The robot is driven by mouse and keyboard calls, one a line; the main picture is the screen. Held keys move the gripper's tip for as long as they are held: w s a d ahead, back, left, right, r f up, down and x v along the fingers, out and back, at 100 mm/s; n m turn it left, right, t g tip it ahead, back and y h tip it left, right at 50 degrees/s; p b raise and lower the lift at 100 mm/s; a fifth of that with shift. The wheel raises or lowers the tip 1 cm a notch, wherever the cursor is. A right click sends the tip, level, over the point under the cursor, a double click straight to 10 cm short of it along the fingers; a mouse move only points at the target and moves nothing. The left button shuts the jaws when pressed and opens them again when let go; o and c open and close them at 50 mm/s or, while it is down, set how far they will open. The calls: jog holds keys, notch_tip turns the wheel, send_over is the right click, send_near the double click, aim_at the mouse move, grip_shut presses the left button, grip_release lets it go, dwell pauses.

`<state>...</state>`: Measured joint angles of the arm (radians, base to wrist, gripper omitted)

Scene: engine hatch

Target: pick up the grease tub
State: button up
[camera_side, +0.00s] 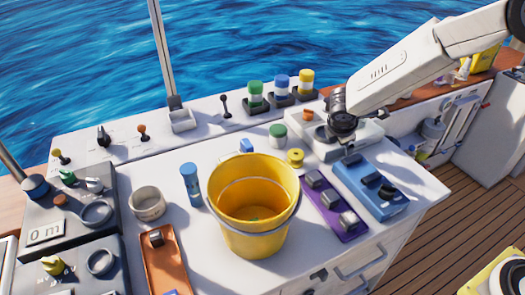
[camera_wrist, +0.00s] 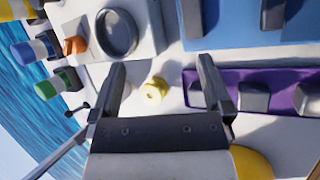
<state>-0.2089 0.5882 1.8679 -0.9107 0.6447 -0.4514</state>
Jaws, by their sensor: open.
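The likely grease tub is a small white tub with a green lid (camera_side: 277,134), standing upright on the white worktop behind the yellow bucket (camera_side: 252,205). I cannot make it out in the wrist view, where my gripper may hide it. My gripper (camera_side: 345,135) is to the right of the tub in the side view, apart from it, in front of the grey device. In the wrist view my gripper (camera_wrist: 158,75) has its two fingers wide apart. A yellow spool (camera_wrist: 154,91) shows between them, with no sign of being held.
The yellow spool (camera_side: 295,158) stands close to the tub, with a small blue block (camera_side: 246,146) on the other side. A purple tray (camera_side: 333,208) and a blue tray (camera_side: 370,188) lie to the right. Green, blue and yellow-topped containers (camera_side: 281,86) stand on the back ledge.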

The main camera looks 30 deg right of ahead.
jog(key=w+a+f+n+t+h, duration=0.2)
jog(key=w+a+n+t, duration=0.15)
jog(key=w+n, duration=0.5)
jog(key=n+t, duration=0.4)
jog(key=n, duration=0.1)
send_over(277, 139)
jog(key=shift+s+m+h, duration=0.1)
jog(key=shift+m+h, duration=0.15)
jog(key=shift+h, duration=0.05)
jog(key=shift+f, duration=1.8)
jog(key=shift+f, duration=0.1)
jog(key=shift+f, duration=1.55)
jog(key=shift+x, duration=1.5)
jog(key=shift+f, duration=0.1)
jog(key=c, duration=1.3)
